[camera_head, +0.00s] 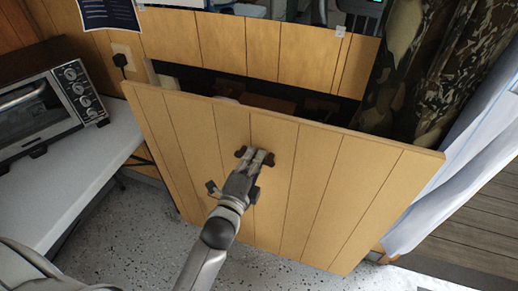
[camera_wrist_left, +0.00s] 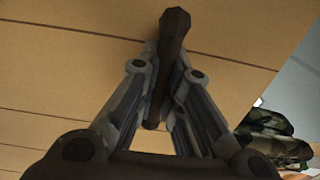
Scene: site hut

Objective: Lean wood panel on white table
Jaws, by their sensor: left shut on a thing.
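The wood panel (camera_head: 215,135) is a large light-brown board with dark vertical grooves, tilted in front of an opening in the wall. It fills much of the left wrist view (camera_wrist_left: 70,80). My left gripper (camera_head: 256,157) is shut on a dark brown handle (camera_wrist_left: 172,40) on the panel's face. In the left wrist view the fingers (camera_wrist_left: 163,85) close around this handle. The white table (camera_head: 95,165) stands at the left, apart from the panel's left edge. My right gripper is not in view.
A toaster oven (camera_head: 45,105) sits on the white table. Camouflage cloth (camera_head: 435,70) and a white sheet (camera_head: 440,195) hang at the right, near the panel's right edge. Speckled floor (camera_head: 130,235) is clear between table and panel. A dark opening (camera_head: 205,82) lies behind the panel.

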